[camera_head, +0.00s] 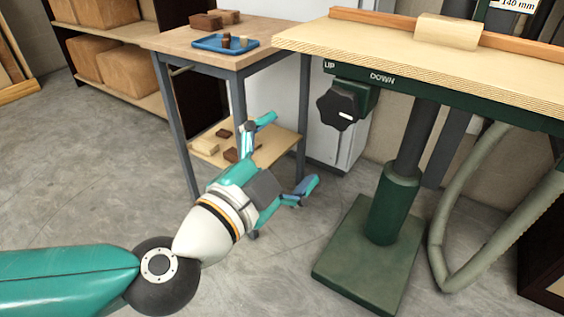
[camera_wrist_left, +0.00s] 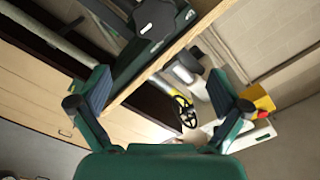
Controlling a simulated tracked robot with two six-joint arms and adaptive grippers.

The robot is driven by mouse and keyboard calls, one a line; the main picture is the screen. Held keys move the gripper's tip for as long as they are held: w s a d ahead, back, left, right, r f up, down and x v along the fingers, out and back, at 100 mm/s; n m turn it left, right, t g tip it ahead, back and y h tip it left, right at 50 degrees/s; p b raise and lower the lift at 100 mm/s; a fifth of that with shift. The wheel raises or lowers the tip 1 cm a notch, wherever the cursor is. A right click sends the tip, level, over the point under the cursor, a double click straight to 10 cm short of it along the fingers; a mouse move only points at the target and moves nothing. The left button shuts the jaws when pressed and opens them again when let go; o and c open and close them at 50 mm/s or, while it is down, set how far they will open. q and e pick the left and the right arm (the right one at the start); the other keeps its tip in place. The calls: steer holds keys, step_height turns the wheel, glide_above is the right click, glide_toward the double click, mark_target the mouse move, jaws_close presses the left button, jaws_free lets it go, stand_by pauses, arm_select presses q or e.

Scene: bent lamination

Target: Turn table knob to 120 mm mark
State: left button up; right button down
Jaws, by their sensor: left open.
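The black lobed table knob (camera_head: 339,108) sits on a dark green housing under the left end of the machine table. UP and DOWN labels are on the green band beside it. A mark label (camera_head: 513,4) reading 140 mm shows at the top right. My left gripper (camera_head: 287,158) is open and empty, to the lower left of the knob and apart from it. In the left wrist view the knob (camera_wrist_left: 155,18) is at the top, beyond the open fingers (camera_wrist_left: 162,92). My right gripper is not in view.
The wooden machine table (camera_head: 440,75) carries a wood block (camera_head: 448,31) and stands on a green column with a base plate (camera_head: 367,262). A side bench (camera_head: 178,41) with a blue tray (camera_head: 208,46) stands behind my gripper. A grey hose (camera_head: 447,235) hangs at right. The left floor is clear.

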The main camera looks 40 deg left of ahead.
arm_select(q)
steer(key=shift+s, duration=0.8)
step_height(320, 180, up, 10)
stand_by(0.4)
steer(key=shift+f, duration=0.1)
